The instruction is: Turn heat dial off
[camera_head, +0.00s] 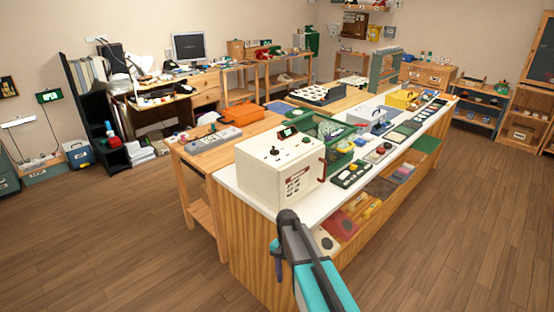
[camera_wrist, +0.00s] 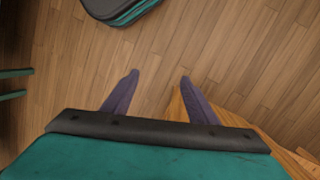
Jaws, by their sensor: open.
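A cream box (camera_head: 280,170) with a red handle on its right side stands at the near end of the white-topped counter. Dark knobs (camera_head: 275,151) sit on its top; their labels are too small to read, so I cannot tell which is the heat dial or how it is set. My gripper (camera_head: 277,262) is in front of the counter's near end, lower than the box and apart from it. No dial shows in the wrist view.
The white counter (camera_head: 245,191) runs back to the right, with a green crate (camera_head: 335,152) and several small devices on it. A wooden table (camera_head: 190,155) with a grey power strip (camera_head: 213,139) adjoins on the left. The floor (camera_head: 120,240) at left is clear.

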